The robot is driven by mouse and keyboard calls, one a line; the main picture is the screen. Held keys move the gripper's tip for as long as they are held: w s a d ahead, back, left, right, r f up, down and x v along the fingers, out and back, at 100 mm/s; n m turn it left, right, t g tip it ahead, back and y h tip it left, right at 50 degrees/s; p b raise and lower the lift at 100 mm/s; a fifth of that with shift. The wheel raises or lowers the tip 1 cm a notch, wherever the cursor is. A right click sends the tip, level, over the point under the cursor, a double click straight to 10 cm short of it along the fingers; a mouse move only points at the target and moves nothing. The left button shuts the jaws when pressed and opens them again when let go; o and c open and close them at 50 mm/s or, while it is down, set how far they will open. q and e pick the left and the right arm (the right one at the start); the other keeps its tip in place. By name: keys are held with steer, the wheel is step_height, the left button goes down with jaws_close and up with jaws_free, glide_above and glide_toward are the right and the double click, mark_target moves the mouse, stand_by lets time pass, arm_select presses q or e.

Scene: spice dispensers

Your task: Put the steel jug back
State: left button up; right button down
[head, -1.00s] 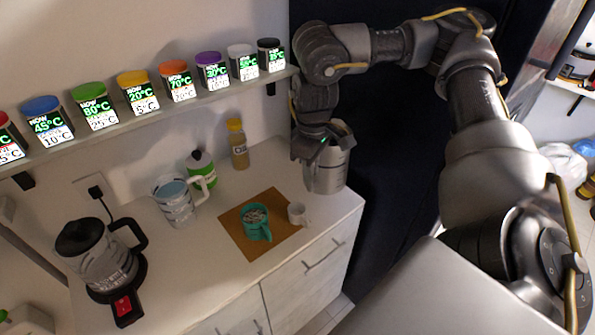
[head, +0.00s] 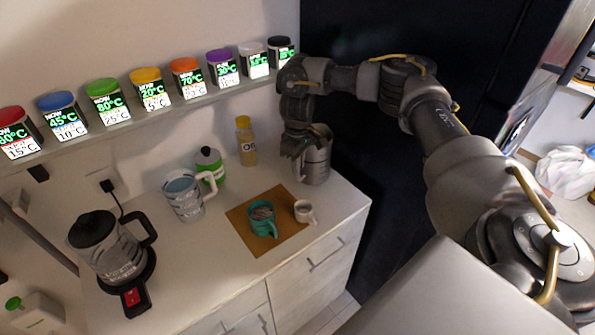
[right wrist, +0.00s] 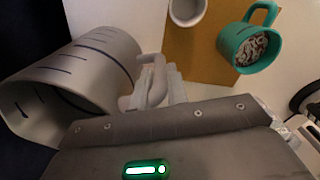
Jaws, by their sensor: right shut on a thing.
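The steel jug (head: 317,160) is upright at the right end of the counter, at its back corner beside the dark tall panel. My right gripper (head: 298,158) is at the jug's left side, shut on its handle. In the right wrist view the jug (right wrist: 85,75) lies at the left, and its handle (right wrist: 152,85) sits between the fingers of my right gripper (right wrist: 160,92). The jug's base looks to be on or very close to the counter; I cannot tell which. My left gripper is not in view.
An oil bottle (head: 246,143), a green-white bottle (head: 209,166), a glass measuring jug (head: 184,196) and a kettle (head: 108,250) stand leftward. A shelf of spice dispensers (head: 108,102) runs above.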

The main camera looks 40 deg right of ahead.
steer(key=shift+w+f, duration=0.1)
steer(key=shift+f, duration=1.1)
steer(key=shift+w+f, duration=0.1)
steer(key=shift+f, duration=0.4)
steer(key=shift+r, duration=0.1)
steer(key=c, duration=1.4)
jaws_free()
steer(key=shift+f, duration=0.2)
steer(key=shift+o, duration=0.2)
step_height(320, 180, up, 12)
steer(key=shift+r, duration=0.2)
